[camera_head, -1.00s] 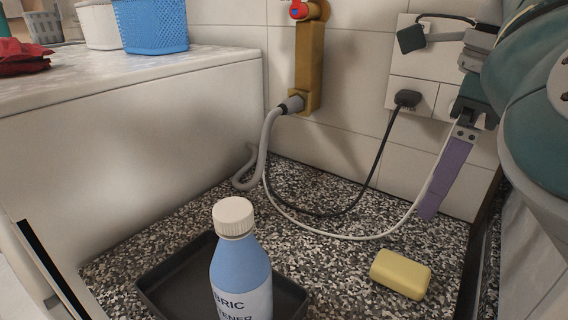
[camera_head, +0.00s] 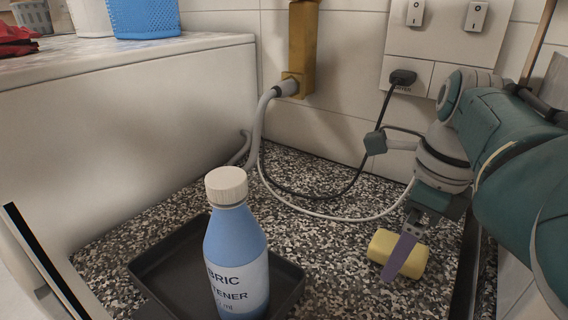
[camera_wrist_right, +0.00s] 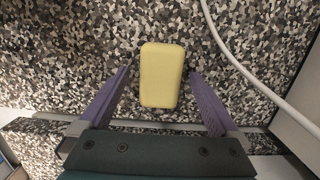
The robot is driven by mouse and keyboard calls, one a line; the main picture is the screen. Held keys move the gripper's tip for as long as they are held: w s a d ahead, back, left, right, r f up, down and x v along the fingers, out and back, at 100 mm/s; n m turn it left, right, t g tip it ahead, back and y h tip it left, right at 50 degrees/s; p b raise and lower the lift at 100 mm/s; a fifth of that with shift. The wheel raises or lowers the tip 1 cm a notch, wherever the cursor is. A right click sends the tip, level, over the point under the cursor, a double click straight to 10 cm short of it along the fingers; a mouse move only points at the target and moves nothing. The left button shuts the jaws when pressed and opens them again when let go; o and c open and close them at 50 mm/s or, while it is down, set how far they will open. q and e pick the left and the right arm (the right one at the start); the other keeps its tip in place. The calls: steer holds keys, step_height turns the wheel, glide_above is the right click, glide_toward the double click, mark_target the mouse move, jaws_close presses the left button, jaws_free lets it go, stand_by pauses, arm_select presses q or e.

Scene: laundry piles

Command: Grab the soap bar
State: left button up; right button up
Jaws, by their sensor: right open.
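The yellow soap bar (camera_head: 381,246) lies on the black-and-white speckled counter, right of the bottle. In the right wrist view the soap bar (camera_wrist_right: 161,75) lies between and a little beyond the two purple fingers. My right gripper (camera_head: 402,262) points down over the soap, and one finger hides part of the bar in the head view. In the right wrist view my right gripper (camera_wrist_right: 160,85) is open, with a gap between the soap and each finger. My left gripper is not in view.
A blue fabric softener bottle (camera_head: 236,250) stands in a dark tray (camera_head: 165,262) left of the soap. A white cable (camera_head: 330,217) and a black cable loop behind on the speckled counter (camera_head: 330,255). A tiled wall with sockets (camera_head: 403,78) is behind.

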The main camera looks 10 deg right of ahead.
steer(key=shift+f, duration=0.1)
steer(key=shift+c, duration=0.2)
steer(key=c, duration=1.5)
